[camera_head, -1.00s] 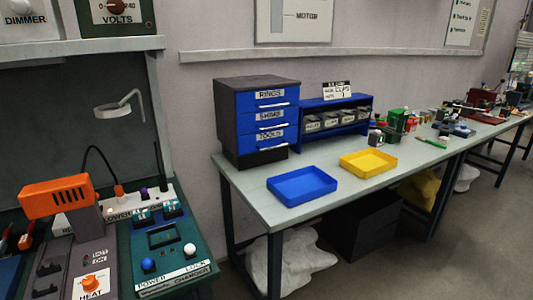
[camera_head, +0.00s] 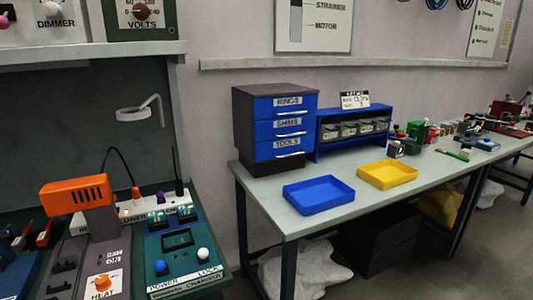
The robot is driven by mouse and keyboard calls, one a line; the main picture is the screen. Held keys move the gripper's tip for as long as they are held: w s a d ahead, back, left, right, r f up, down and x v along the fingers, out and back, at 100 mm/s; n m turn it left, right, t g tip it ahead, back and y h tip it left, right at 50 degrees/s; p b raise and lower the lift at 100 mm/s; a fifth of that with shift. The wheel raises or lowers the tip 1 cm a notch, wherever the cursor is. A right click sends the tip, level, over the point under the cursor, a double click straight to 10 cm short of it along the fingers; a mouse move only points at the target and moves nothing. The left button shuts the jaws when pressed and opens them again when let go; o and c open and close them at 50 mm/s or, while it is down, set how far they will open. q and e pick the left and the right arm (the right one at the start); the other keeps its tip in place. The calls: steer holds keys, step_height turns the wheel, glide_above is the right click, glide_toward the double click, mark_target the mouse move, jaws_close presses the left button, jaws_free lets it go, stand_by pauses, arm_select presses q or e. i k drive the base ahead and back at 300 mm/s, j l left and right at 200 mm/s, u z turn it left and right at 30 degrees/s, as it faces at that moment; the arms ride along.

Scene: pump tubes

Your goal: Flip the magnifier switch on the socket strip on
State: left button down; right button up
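The white socket strip (camera_head: 176,207) stands at the back of the left bench, partly hidden behind the orange heater head. An orange plug with a black cord and a purple item sit on it. Its switches are too small to tell apart or read. The magnifier lamp (camera_head: 132,114), a pale ring on a bent arm, hangs above the strip against the dark panel. Neither of my grippers is in view.
An orange heater (camera_head: 75,196) and a green charger panel (camera_head: 185,249) with blue and white knobs stand in front of the strip. To the right, a long table (camera_head: 275,208) bears a blue drawer cabinet (camera_head: 285,127), a blue tray (camera_head: 318,195) and a yellow tray (camera_head: 387,175).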

mark_target(160, 195)
steer(key=i+j, duration=0.35)
steer(key=i+j+z, duration=0.1)
steer(key=i+j, duration=0.25)
steer(key=j, duration=0.2)
